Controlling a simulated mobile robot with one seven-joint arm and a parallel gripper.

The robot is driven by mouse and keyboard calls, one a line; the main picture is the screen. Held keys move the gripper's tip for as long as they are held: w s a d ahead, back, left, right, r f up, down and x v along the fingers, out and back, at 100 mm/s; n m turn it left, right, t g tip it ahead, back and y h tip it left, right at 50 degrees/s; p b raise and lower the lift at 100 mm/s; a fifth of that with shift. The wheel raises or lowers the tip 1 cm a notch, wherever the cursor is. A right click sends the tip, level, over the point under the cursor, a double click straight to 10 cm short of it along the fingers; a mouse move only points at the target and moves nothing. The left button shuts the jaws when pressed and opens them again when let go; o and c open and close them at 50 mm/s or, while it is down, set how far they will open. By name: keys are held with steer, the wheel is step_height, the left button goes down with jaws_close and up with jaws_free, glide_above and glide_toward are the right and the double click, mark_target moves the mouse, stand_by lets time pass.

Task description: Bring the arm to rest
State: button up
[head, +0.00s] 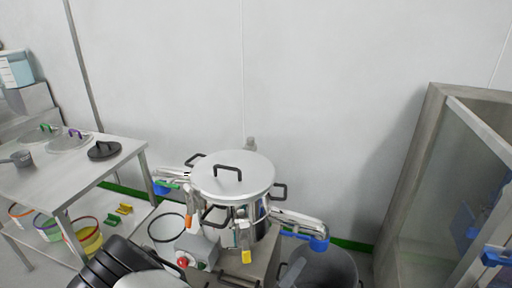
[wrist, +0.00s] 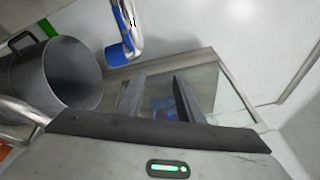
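My gripper (wrist: 158,92) shows in the wrist view with its two dark fingers apart. Nothing is between them, so it is open and empty. Behind the fingers is a glass panel in a grey frame (wrist: 228,82), with something blurred and blue seen through it. A green light glows on the gripper's body. I cannot make out the gripper in the head view.
A lidded steel vessel (head: 232,178) with side arms stands mid-view. A grey bin (head: 340,264) stands at its right; a similar bin (wrist: 48,78) shows in the wrist view. A glass-fronted cabinet (head: 412,170) is at right, a steel table (head: 75,172) with lids at left.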

steer(key=s+d+r+m+g+y+p, duration=0.1)
steer(key=s+d+r+m+g+p, duration=0.15)
steer(key=r+m+g, duration=0.4)
steer(key=s+d+r+m+g+p, duration=0.1)
steer(key=s+d+r+m+g, duration=0.25)
steer(key=r+m, duration=0.55)
steer(key=s+d+r+m+g+y+p, duration=0.15)
steer(key=s+r+m+g, duration=0.25)
steer(key=m, duration=0.6)
steer(key=s+a+r+m+t+y+p, duration=0.2)
steer(key=r+m+y, duration=0.2)
steer(key=r+m, duration=0.4)
steer(key=s+a+r+m+t+y+p, duration=0.2)
steer(key=r+m, duration=0.6)
steer(key=r, duration=0.5)
steer(key=shift+s+a+r+t+y+p, duration=0.15)
steer(key=shift+s+r+t+y+p, duration=0.3)
steer(key=shift+t+y, duration=0.6)
steer(key=shift+a+f+m+g, duration=0.1)
steer(key=shift+f+m+g, duration=0.05)
steer(key=shift+m+g, duration=0.1)
